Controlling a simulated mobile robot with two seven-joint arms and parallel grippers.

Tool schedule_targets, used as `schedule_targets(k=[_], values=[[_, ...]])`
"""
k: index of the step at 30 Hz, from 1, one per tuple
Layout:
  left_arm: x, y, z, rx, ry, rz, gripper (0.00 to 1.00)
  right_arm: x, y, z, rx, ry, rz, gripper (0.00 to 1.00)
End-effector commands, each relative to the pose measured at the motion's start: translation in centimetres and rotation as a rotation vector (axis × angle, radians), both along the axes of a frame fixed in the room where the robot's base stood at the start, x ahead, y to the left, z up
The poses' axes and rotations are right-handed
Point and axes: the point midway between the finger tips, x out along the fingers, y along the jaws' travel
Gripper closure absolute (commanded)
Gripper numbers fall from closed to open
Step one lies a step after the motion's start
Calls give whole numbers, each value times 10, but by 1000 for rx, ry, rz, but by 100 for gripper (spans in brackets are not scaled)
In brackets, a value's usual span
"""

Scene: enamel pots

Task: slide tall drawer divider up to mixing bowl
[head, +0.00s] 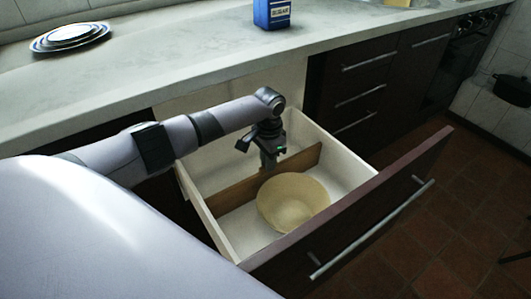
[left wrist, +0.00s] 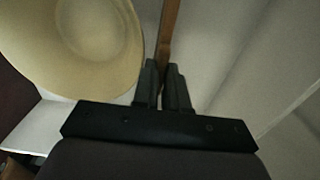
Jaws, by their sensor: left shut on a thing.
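The tall drawer divider (head: 233,194) is a brown wooden board standing upright across the open drawer. The mixing bowl (head: 293,201) is pale yellow and sits in the drawer on the front side of the divider. My left gripper (head: 268,164) reaches down into the drawer and is shut on the divider's upper edge. The left wrist view shows the divider (left wrist: 169,30) between the fingers (left wrist: 165,85), with the bowl (left wrist: 85,45) to the left. A narrow gap shows between the bowl's rim and the divider there. My right gripper is not in view.
The drawer (head: 330,143) is pulled out, with pale walls and a dark front (head: 350,215). Drawer floor behind the divider is clear. Stacked plates (head: 70,37) and a blue sugar tin (head: 272,13) stand on the counter (head: 190,60) above.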

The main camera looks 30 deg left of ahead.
Motion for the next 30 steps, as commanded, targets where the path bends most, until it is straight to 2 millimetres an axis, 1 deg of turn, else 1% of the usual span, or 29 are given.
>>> schedule_targets(k=[8,9,10,11,20,23,26,30], values=[[0,-1,0,-2,1,-2,100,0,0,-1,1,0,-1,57],[0,-1,0,-2,1,-2,75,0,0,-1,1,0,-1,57],[0,-1,0,-1,0,-2,65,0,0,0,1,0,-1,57],[0,-1,0,-1,0,-2,62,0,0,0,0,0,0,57],[0,0,2,0,-1,-1,62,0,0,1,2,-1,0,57],[1,0,13,-1,-3,-1,62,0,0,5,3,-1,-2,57],[1,0,30,0,-3,-1,62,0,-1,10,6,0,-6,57],[1,0,53,0,-2,-1,62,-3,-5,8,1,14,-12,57]])
